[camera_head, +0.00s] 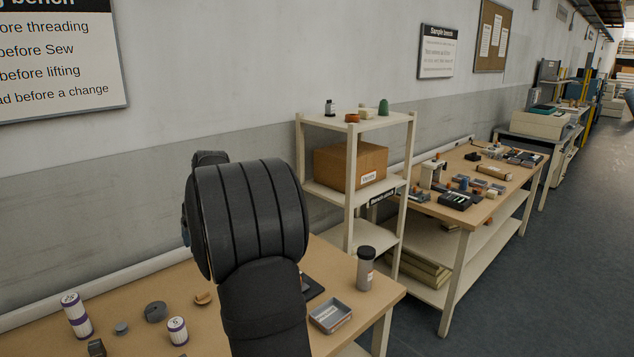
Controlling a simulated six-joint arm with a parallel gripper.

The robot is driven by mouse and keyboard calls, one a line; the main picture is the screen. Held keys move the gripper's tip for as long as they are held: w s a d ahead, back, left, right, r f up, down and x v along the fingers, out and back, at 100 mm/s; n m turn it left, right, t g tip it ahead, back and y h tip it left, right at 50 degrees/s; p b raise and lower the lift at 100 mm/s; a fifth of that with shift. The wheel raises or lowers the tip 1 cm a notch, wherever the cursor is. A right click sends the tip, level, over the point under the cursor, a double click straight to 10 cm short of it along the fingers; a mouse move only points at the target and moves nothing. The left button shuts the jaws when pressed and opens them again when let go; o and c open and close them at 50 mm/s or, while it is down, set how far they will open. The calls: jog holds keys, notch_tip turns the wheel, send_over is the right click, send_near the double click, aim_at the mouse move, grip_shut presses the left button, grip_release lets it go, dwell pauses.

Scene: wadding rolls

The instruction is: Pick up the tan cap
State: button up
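A small round tan piece (203,298), which looks like the tan cap, lies on the tan bench top just left of my dark arm. It is small in the picture, and I cannot make out its exact shape. My arm fills the middle of the view and covers part of the bench. My gripper is not visible, so its distance from the cap and its state do not show.
Left of the cap are a grey roll (155,311), a small grey-blue piece (121,328), and white-and-purple rolls (177,331). Right of my arm are a grey tray (331,316), a grey lidded jar (366,268) and a dark mat (313,287). A shelf (352,189) stands behind.

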jog(key=shift+c, duration=0.9)
jog(key=w+a+f+g+h, duration=0.1)
jog(key=w+a+f, duration=0.3)
jog(key=f, duration=0.2)
jog(key=w+a+f+g+h, duration=0.1)
jog(key=w+a+f, duration=0.25)
jog(key=f, duration=0.25)
jog(key=shift+n, duration=0.4)
jog(key=f, duration=0.6)
jog(key=w+a+f, duration=0.1)
jog(key=f, duration=0.5)
jog(key=a+f, duration=0.1)
jog(key=f, duration=0.4)
jog(key=shift+w+f, duration=0.4)
jog(key=c, duration=1)
